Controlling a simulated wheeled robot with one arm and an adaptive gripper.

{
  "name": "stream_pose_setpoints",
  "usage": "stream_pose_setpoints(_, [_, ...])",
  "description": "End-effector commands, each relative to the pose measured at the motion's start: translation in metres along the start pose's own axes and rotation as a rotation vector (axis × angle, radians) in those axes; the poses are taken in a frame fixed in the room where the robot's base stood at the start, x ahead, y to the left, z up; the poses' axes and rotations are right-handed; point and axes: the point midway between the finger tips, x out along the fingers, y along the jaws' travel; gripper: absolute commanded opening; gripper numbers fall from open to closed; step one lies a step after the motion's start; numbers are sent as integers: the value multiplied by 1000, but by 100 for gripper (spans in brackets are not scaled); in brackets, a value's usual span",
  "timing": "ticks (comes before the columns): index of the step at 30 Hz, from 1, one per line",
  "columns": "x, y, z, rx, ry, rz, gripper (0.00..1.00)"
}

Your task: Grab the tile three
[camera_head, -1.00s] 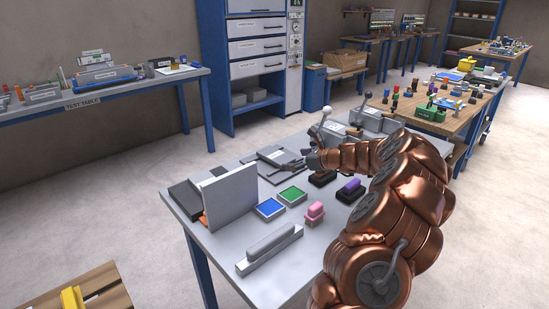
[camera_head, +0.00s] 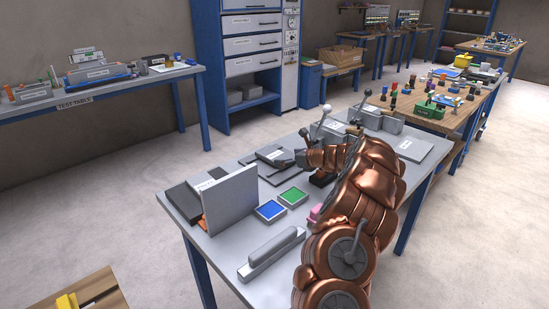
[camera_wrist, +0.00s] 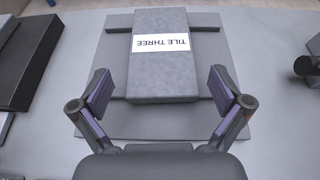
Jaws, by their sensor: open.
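Tile three is a grey rectangular block (camera_wrist: 162,75) with a white label reading "TILE THREE", upside down in the wrist view. It lies on a flat grey plate (camera_wrist: 104,121), between low raised bars. My gripper (camera_wrist: 161,90) is open, with one finger on each side of the tile's near end and a gap on both sides. In the head view my gripper (camera_head: 283,163) is over the grey plate (camera_head: 262,166) on the table, and the tile is hard to make out there.
An upright grey panel (camera_head: 230,199) and dark blocks stand on the left of the table. A blue pad (camera_head: 270,210), a green pad (camera_head: 293,195) and a grey handled bar (camera_head: 272,252) lie in front. Lever fixtures (camera_head: 330,128) stand behind.

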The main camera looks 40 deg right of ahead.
Motion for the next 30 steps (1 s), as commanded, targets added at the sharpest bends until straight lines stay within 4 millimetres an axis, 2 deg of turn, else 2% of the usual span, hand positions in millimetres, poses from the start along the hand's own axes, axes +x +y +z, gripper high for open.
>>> stream_pose_setpoints(12, [43, -1, 2, -1, 2, 3, 100])
stream_pose_setpoints(23, [48, -1, 2, -1, 0, 2, 100])
stream_pose_setpoints(30, [48, -1, 2, -1, 0, 3, 76])
